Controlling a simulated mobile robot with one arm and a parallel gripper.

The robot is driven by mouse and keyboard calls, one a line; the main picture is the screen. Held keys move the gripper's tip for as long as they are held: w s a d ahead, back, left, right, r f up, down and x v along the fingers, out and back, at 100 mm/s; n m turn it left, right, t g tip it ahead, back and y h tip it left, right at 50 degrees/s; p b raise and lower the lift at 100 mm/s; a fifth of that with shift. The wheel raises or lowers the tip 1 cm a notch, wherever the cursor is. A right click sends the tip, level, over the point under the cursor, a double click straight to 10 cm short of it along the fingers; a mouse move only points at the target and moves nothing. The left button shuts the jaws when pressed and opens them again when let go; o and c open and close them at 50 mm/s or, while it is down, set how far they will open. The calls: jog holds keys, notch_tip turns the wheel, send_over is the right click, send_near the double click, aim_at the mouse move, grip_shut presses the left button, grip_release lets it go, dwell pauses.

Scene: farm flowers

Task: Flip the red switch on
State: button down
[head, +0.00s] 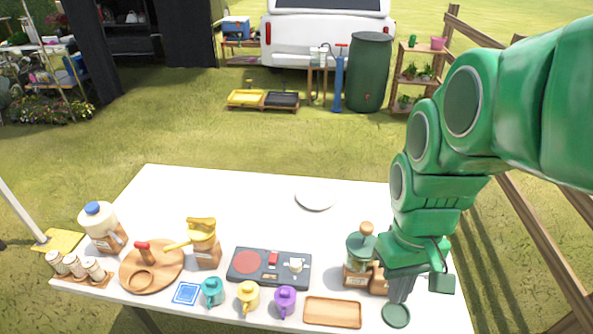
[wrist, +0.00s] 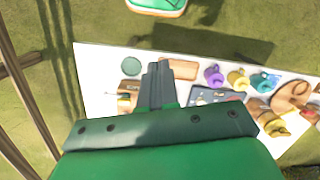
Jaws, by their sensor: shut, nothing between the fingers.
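A dark panel (head: 240,280) lies on the white table near its front middle. It carries a round red disc, a small red switch (head: 272,258) and a pale knob (head: 296,265). My gripper (head: 400,291) is shut and empty, pointing down over the table's right part, well to the right of the panel. In the wrist view my shut fingers (wrist: 157,72) show in the middle. The panel (wrist: 215,96) is to their right there, partly hidden by the gripper body. The switch's position cannot be told at this size.
A glass grinder with a wooden knob (head: 361,250) stands just left of my gripper. A green coaster (head: 396,316) lies below it and a wooden tray (head: 332,312) to its left. Teal, yellow and purple mugs (head: 285,302) line the panel's front. A white plate (head: 316,199) lies behind.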

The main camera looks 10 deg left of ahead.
jog(key=w+a+n, duration=0.3)
jog(key=w+a, duration=0.1)
jog(key=w, duration=0.3)
jog(key=n, duration=1.1)
send_over(273, 261)
jog(key=w, duration=0.3)
notch_tip(273, 261, down, 11)
jog(key=shift+f, duration=0.2)
jog(key=shift+s+f, duration=0.1)
jog(key=f, duration=0.4)
jog(key=s+f, duration=0.1)
jog(key=f, duration=0.4)
jog(key=s+f, duration=0.1)
jog(key=f, duration=0.3)
jog(key=shift+f, duration=0.35)
jog(key=shift+s, duration=0.1)
